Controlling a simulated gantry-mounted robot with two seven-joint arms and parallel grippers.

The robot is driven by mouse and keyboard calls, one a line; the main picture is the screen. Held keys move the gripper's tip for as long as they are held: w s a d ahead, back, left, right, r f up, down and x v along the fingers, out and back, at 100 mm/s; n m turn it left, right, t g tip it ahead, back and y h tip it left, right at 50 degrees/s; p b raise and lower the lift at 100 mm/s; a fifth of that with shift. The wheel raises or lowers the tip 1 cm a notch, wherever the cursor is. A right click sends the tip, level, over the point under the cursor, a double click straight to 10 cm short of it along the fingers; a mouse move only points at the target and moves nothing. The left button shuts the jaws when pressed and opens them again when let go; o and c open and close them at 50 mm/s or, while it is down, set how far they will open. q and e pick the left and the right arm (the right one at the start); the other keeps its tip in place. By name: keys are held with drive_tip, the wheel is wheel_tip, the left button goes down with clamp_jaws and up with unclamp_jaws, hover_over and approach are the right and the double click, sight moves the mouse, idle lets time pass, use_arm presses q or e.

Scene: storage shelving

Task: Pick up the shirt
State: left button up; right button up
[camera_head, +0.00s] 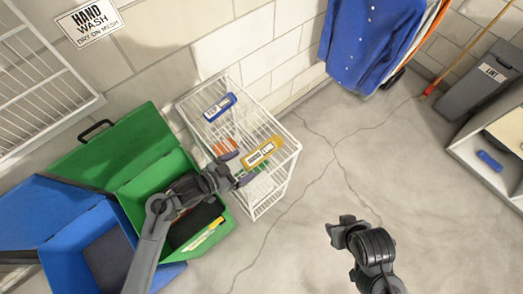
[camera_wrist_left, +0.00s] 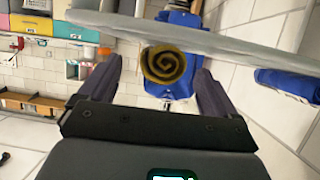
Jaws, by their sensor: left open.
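A yellow rolled cloth with a white label (camera_head: 262,152), which looks like a rolled shirt, lies on the white wire rack (camera_head: 250,200). My left gripper (camera_head: 236,167) is at its near left end, with the fingers open. In the left wrist view, the roll's dark yellow spiral end (camera_wrist_left: 164,64) shows between the open fingers of the left gripper (camera_wrist_left: 158,80); I cannot tell whether they touch it. A blue roll with a label (camera_head: 220,107) lies farther back on the rack. My right gripper (camera_head: 345,232) is over bare floor, apart from the rack; its jaw opening is unclear.
A blue shirt (camera_head: 365,40) hangs at the top right. An open green crate (camera_head: 112,150) and a blue crate (camera_head: 62,255) stand left of the rack. A grey LINT bin (camera_head: 480,85) and a shelf unit (camera_head: 470,150) are at right. The middle floor is clear.

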sight(252, 158)
use_arm(q)
drive_tip(key=x, duration=0.3)
drive_tip(key=r+x, duration=0.1)
drive_tip(key=shift+w+d+f, duration=0.15)
drive_tip(key=shift+w+d, duration=0.1)
drive_tip(key=shift+w, duration=0.2)
drive_tip(key=shift+w+d+f, duration=0.15)
drive_tip(key=shift+d+f, duration=0.05)
drive_tip(key=c, duration=1.2)
